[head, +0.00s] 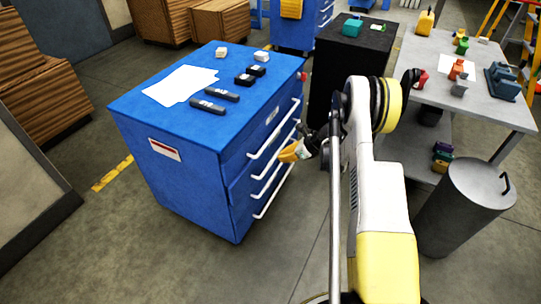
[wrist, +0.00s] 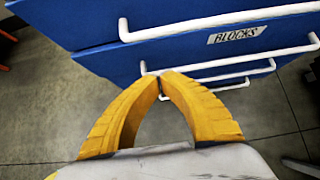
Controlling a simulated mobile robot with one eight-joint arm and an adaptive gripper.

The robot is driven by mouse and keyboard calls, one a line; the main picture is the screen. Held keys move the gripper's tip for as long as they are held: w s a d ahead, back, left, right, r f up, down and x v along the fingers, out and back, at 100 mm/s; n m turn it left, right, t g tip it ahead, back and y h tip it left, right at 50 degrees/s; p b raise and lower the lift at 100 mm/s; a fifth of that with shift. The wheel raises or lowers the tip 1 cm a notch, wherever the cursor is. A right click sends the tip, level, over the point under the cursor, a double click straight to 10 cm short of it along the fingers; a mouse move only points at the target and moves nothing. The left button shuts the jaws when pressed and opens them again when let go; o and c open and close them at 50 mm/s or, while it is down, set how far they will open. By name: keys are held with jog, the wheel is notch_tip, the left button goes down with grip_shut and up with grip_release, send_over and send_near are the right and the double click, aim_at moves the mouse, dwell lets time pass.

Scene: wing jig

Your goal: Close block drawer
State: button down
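A blue drawer cabinet (head: 185,165) stands left of my arm in the head view, with several white bar handles on its front. In the wrist view a drawer front labelled "BLOCKS" (wrist: 237,34) shows, with white handles above and below the label. How far this drawer stands out is hard to tell. My gripper (head: 292,152) is in front of the handles at the cabinet's right side. In the wrist view its yellow fingers (wrist: 162,79) meet at the tips, beside the left end of a white handle (wrist: 240,56). Whether they touch the handle is unclear.
Papers (head: 182,86), dark blocks and pale blocks lie on the cabinet top. A black cabinet (head: 340,75) stands behind my arm. A grey table (head: 505,112) with coloured parts and a grey bin (head: 465,205) are at the right. Floor in front of the cabinet is clear.

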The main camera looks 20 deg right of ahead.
aim_at(256, 161)
jog(key=b+x, duration=0.1)
jog(key=x, duration=0.2)
jog(key=b+x, duration=0.2)
jog(key=x, duration=0.2)
jog(key=r+b+x, duration=0.1)
jog(key=x, duration=0.2)
jog(key=shift+w+a+f, duration=0.35)
jog(key=shift+w+a, duration=0.1)
jog(key=shift+w, duration=0.15)
jog(key=shift+w+a+r+b, duration=0.2)
jog(key=shift+w+a+b, duration=0.25)
jog(key=shift+w, duration=0.15)
jog(key=shift+w+a, duration=0.6)
jog(key=shift+w, duration=0.25)
